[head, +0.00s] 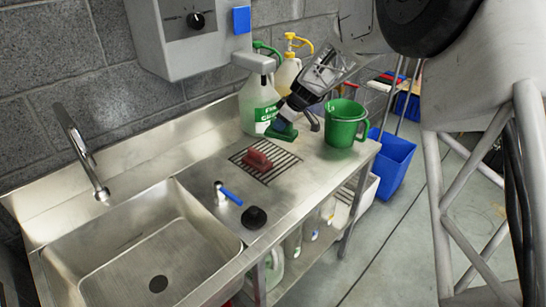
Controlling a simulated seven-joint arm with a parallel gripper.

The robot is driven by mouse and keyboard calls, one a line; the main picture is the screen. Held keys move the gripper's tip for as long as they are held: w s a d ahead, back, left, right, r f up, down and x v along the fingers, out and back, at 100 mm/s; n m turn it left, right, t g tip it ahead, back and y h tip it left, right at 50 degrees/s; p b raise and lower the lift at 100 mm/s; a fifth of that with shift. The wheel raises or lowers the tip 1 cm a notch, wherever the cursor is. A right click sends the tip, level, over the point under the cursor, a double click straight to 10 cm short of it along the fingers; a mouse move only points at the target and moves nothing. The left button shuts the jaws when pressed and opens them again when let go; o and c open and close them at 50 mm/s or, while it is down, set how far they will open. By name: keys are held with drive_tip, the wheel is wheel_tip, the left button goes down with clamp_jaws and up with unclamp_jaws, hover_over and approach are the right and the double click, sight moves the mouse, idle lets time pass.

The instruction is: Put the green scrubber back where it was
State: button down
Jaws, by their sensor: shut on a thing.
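The green scrubber (282,132) is a small dark green block held below my gripper (288,118). My gripper is shut on it, tilted down from the upper right, between the white bottle and the green jug. The scrubber is near the back of the steel counter, behind and to the right of the drain grid (284,165). I cannot tell whether it touches the counter. A red scrubber (258,160) lies on the grid.
A white bottle with green print (255,103) stands at the wall, a yellow-topped bottle (288,74) behind. A green jug (346,124) stands right. A blue-handled tool (229,194) and black plug (254,217) are in front. The sink (140,250) is left.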

drive_tip(key=shift+n, duration=0.4)
drive_tip(key=shift+w+a+r, duration=0.25)
drive_tip(key=shift+w+a, duration=0.5)
drive_tip(key=shift+w, duration=0.05)
drive_tip(key=shift+w+a+r, duration=0.2)
drive_tip(key=shift+w+a, duration=0.5)
drive_tip(key=shift+w, duration=0.05)
drive_tip(key=shift+f, duration=2.5)
drive_tip(key=shift+f, duration=0.1)
drive_tip(key=shift+f, duration=2.4)
drive_tip(key=shift+f, duration=0.6)
drive_tip(key=c, duration=0.9)
unclamp_jaws()
drive_tip(key=shift+r, duration=0.1)
